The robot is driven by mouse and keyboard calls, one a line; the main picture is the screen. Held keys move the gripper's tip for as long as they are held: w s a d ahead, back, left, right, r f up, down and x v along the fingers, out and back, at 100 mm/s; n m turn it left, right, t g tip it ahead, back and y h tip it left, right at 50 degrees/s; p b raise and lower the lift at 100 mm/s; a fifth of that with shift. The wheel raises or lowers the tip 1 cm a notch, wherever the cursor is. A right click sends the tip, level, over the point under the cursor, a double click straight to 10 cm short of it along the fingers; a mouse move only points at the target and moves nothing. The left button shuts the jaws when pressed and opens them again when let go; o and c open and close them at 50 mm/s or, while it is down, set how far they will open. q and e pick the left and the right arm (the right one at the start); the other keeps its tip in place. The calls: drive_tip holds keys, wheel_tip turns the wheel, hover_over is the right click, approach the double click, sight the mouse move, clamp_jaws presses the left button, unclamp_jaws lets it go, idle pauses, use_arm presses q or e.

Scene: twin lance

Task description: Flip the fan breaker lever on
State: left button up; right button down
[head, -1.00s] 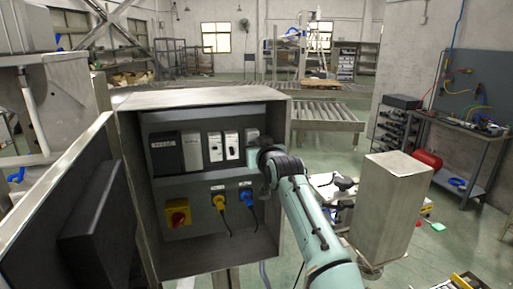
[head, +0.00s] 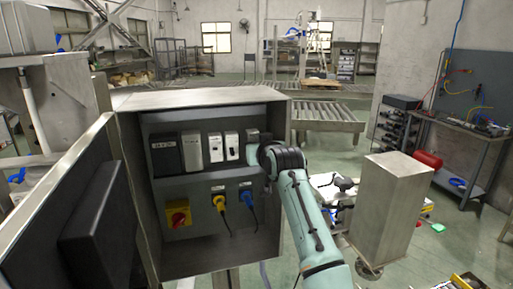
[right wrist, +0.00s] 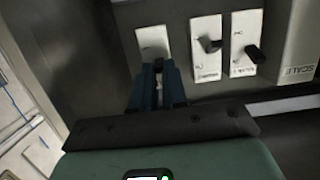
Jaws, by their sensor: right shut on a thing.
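The open grey electrical cabinet (head: 205,98) holds a row of breakers. The white breaker (head: 252,136) at the right end of the row is partly covered by my right gripper (head: 256,155). In the right wrist view this breaker (right wrist: 152,38) is at the left, and my right gripper (right wrist: 158,88) is shut on its small dark lever, mostly hidden between the blue fingers. The label here is not readable, so I cannot confirm the name. Two other white breakers (right wrist: 207,46) (right wrist: 246,44) show their black levers. My left gripper is not in view.
Two large modules (head: 166,154) (head: 191,152) fill the left of the row. Below are a red-yellow rotary switch (head: 178,213), a yellow plug (head: 219,201) and a blue plug (head: 246,197) with hanging cables. The open cabinet door (head: 95,200) stands at the left.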

drive_tip(key=c, duration=1.2)
unclamp_jaws()
drive_tip(key=shift+o, duration=0.2)
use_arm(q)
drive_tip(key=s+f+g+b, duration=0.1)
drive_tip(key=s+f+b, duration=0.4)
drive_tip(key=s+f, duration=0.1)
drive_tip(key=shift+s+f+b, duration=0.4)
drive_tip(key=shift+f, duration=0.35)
use_arm(e)
drive_tip(key=v, duration=1.3)
drive_tip(key=shift+s, duration=0.15)
drive_tip(key=shift+r, duration=0.1)
